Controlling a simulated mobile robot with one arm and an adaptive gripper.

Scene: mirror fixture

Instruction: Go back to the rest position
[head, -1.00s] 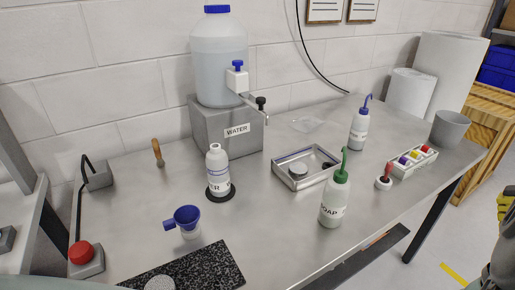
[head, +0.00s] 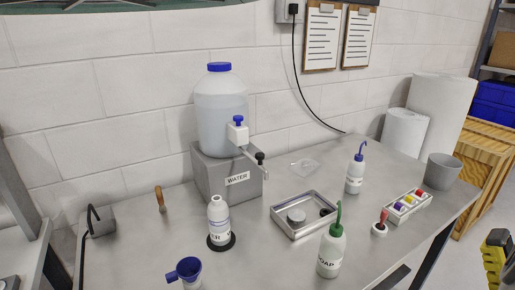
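My gripper does not show clearly; a yellow and black part (head: 495,258) stands at the right edge of the head view, and I cannot tell what part it is. On the steel table (head: 130,245), an uncapped white bottle (head: 218,222) stands on a black round base. A soap bottle (head: 331,252) with a green spout stands at front right. A blue-spouted bottle (head: 355,175) stands farther back. A water jug (head: 221,105) with a tap sits on a grey block (head: 230,180).
A metal tray (head: 290,228) holds round pieces. A white rack (head: 409,208) with coloured items and a grey cup (head: 440,171) stand at right. White paper rolls (head: 404,133) are behind. A wooden-handled tool (head: 160,198) is at left. The table's left part is mostly clear.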

